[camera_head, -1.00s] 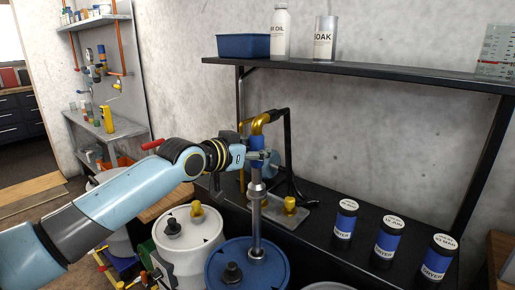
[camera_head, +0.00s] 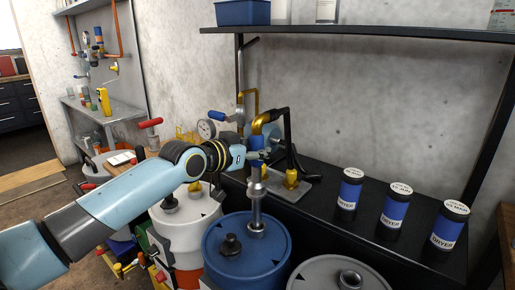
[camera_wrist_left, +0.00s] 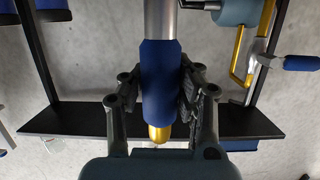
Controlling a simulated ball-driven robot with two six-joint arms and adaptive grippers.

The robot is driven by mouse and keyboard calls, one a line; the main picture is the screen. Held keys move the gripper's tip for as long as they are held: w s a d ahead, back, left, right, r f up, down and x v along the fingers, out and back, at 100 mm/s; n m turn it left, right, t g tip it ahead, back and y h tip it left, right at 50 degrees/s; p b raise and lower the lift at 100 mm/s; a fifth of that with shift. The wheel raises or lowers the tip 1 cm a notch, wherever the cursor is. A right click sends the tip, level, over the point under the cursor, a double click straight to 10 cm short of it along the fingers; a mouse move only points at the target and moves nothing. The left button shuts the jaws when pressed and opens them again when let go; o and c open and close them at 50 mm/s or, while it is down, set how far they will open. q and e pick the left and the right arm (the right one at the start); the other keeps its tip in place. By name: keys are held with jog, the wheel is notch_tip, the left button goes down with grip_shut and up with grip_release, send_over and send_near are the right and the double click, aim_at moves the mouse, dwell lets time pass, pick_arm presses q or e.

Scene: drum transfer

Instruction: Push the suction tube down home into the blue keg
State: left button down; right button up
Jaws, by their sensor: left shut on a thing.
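The blue keg (camera_head: 218,262) stands at the bottom middle of the head view. The silver suction tube (camera_head: 256,210) stands upright in the keg's bung opening, with a stretch of it showing above the lid. My left gripper (camera_head: 258,157) is high above the keg, at the tube's upper end. In the left wrist view the gripper (camera_wrist_left: 160,100) is shut around the blue sleeve (camera_wrist_left: 160,75) of the tube, and a brass end (camera_wrist_left: 159,133) shows beyond the sleeve. The tube's lower end is hidden inside the keg. My right gripper is not in view.
A white drum (camera_head: 187,232) stands left of the keg and a grey drum (camera_head: 320,272) right of it. A brass elbow with a black hose (camera_head: 287,135) is close behind the gripper. Several blue-labelled black containers (camera_head: 393,205) stand on the bench at right.

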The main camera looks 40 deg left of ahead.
aim_at(251, 191)
pick_arm(q)
jog(key=shift+f+b, duration=3.8)
jog(key=shift+f, duration=1.15)
jog(key=shift+f+b, duration=0.45)
jog(key=shift+b, duration=0.1)
jog(key=c, duration=0.9)
grip_release()
jog(key=shift+f, duration=0.1)
jog(key=shift+s+f, duration=0.1)
jog(key=shift+f, duration=0.05)
jog(key=v, duration=1.2)
jog(key=shift+d, duration=0.1)
